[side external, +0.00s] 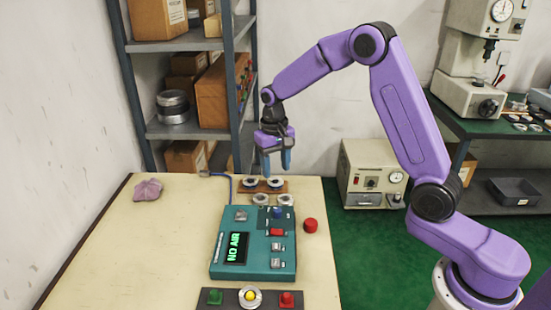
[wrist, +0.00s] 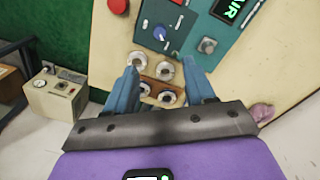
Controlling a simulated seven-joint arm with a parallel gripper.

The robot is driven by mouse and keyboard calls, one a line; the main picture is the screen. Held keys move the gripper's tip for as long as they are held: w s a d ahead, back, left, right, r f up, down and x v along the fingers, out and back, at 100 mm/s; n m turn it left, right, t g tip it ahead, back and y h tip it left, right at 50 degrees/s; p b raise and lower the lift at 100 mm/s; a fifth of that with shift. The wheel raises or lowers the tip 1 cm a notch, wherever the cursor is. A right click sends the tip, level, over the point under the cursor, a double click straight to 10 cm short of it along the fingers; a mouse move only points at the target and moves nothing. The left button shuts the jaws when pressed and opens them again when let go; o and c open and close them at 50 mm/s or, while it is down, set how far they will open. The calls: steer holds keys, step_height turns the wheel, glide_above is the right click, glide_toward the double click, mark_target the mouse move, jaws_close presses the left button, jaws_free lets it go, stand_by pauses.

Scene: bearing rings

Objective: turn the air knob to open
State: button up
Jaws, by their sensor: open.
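The air knob (side external: 278,212) is a small blue knob on a dark plate at the upper right of the teal control box (side external: 222,262). In the wrist view the blue knob (wrist: 159,33) shows ahead of my fingers, with a pale mark on it. The box's display (side external: 236,248) reads NO AIR in green. My gripper (side external: 276,166) is open and empty, with blue fingers pointing down above the back of the table, behind the box. In the wrist view my gripper (wrist: 162,70) has its fingers on both sides of the rings, apart from the knob.
Several metal rings (side external: 260,200) lie behind the box, some on a brown holder (wrist: 155,84). A red button (side external: 311,225) stands right of the box. A dark strip (side external: 230,302) with coloured buttons lies in front.

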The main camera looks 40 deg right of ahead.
step_height(320, 180, up, 2)
steer(key=shift+r, duration=0.1)
stand_by(0.4)
steer(key=s+a+r+n, duration=0.2)
steer(key=s+a+n, duration=0.15)
steer(key=s, duration=0.45)
steer(key=s+a+r+n, duration=0.2)
steer(key=s+a+n, duration=0.15)
steer(key=s, duration=0.35)
steer(key=s+d+n, duration=0.2)
steer(key=s+n, duration=0.2)
steer(key=s, duration=0.6)
steer(key=s+d+n, duration=0.2)
steer(key=s+n, duration=0.2)
steer(key=s, duration=0.7)
steer(key=shift+s+d+f+y, duration=0.15)
steer(key=shift+y, duration=0.25)
